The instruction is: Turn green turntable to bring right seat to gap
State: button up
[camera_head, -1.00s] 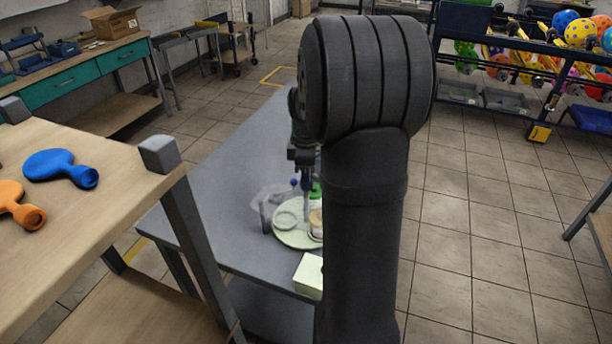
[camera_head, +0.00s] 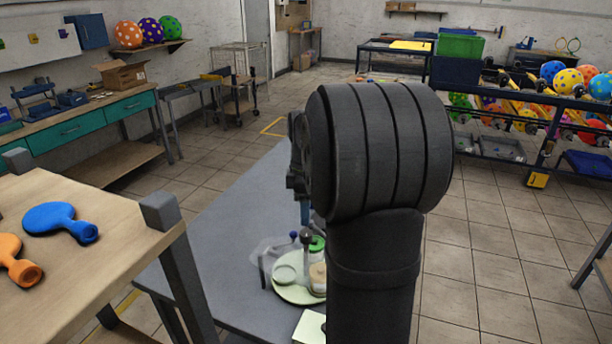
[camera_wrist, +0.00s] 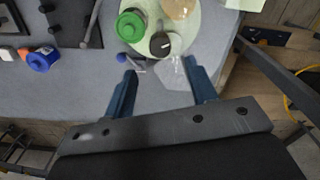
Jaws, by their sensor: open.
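The pale green round turntable (camera_head: 283,292) stands on the grey table. It also shows in the wrist view (camera_wrist: 198,30), cut by the top edge. On it are a pale round dish (camera_head: 285,274), a beige item (camera_head: 318,273) and a bright green ring or lid (camera_wrist: 131,24). A post with a dark round knob (camera_head: 306,236) rises from it; the knob also shows in the wrist view (camera_wrist: 160,43). My gripper (camera_wrist: 160,68) is open and empty, its two blue fingers apart below the turntable's picture edge. In the head view my arm hides the turntable's right side.
A clear, crumpled-looking item (camera_head: 262,256) and a small blue ball (camera_head: 293,235) are beside the turntable. A pale block (camera_head: 310,327) lies near the table's front edge. Blue and orange bottles (camera_wrist: 42,60) and tools lie left in the wrist view. The grey table's (camera_head: 215,245) left part is clear.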

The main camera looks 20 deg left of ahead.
aim_at(306, 233)
notch_tip(306, 233, up, 10)
dwell(0.3)
dwell(0.4)
notch_tip(306, 233, down, 17)
jog(key=shift+f, duration=0.15)
dwell(0.4)
jog(key=shift+f, duration=0.15)
jog(key=shift+m, duration=1.7)
jog(key=m, duration=0.5)
jog(key=shift+m, duration=0.3)
dwell(0.6)
dwell(1.6)
